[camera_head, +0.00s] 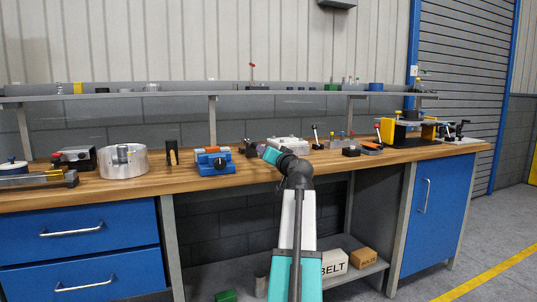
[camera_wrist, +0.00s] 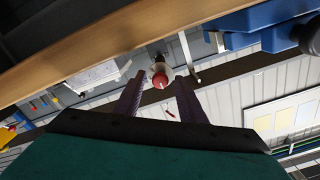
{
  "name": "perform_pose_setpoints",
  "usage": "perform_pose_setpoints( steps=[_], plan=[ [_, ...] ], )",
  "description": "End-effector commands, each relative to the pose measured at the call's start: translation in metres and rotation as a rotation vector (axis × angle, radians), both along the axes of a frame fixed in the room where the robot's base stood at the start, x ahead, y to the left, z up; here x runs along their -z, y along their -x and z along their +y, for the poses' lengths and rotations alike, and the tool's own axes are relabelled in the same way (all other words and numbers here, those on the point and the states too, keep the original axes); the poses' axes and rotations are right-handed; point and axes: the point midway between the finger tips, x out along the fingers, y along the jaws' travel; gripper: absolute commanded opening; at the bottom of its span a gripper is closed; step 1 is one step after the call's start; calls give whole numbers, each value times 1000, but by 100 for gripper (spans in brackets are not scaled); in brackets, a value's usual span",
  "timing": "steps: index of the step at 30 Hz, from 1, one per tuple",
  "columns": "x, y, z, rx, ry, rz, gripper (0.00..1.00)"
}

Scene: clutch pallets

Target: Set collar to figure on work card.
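My gripper (camera_wrist: 162,90) is open in the wrist view, with its two dark fingers apart. A round red-tipped part with a pale ring around it (camera_wrist: 160,77) shows between the fingers; I cannot tell whether it is the collar, and no scale or figure is readable. In the head view my gripper (camera_head: 268,154) is over the bench, near a small dark device (camera_head: 249,148) and to the right of a blue fixture (camera_head: 212,162). No readable work card shows. A pale board with yellowish panels (camera_wrist: 285,115) is at the right of the wrist view, its text unreadable.
A shelf (camera_head: 230,94) runs above. Bare wood lies along the front edge.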

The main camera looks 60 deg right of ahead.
Motion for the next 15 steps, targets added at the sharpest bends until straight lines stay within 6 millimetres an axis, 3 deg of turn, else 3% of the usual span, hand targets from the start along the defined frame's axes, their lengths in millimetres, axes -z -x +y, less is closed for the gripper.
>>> perform_pose_setpoints(
  steps=[15],
  plan=[
    [-1,14,10,2,1,-1,37]
  ],
)
